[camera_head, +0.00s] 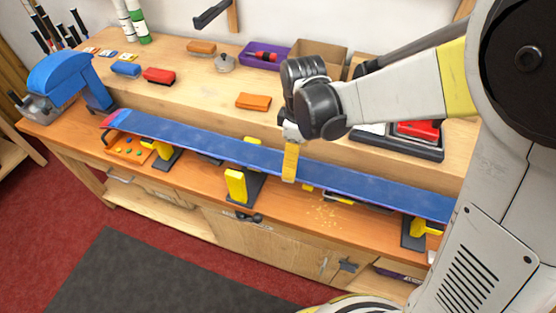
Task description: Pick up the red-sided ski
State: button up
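One long ski (215,143) lies across the bench on yellow-topped supports. Its upward face is blue, with red showing at the left tip. No red side can be made out along the rest of it. My gripper (289,174) points down at the middle of the ski, with a yellow finger crossing in front of the blue face. The other finger is hidden, so I cannot tell whether the gripper is closed on the ski. The ski's right end runs behind my arm.
Yellow-and-black supports (237,187) stand under the ski on the wooden bench (290,212). A blue clamp-like tool (62,75) is near the ski's left tip. Brushes, a purple tray (257,55) and a cardboard box (333,58) sit on the raised shelf behind.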

notch_tip(320, 180, down, 5)
jog(key=shift+s+f+b, duration=0.1)
jog(key=shift+s+b, duration=0.05)
jog(key=shift+b, duration=1)
jog(key=c, duration=1.5)
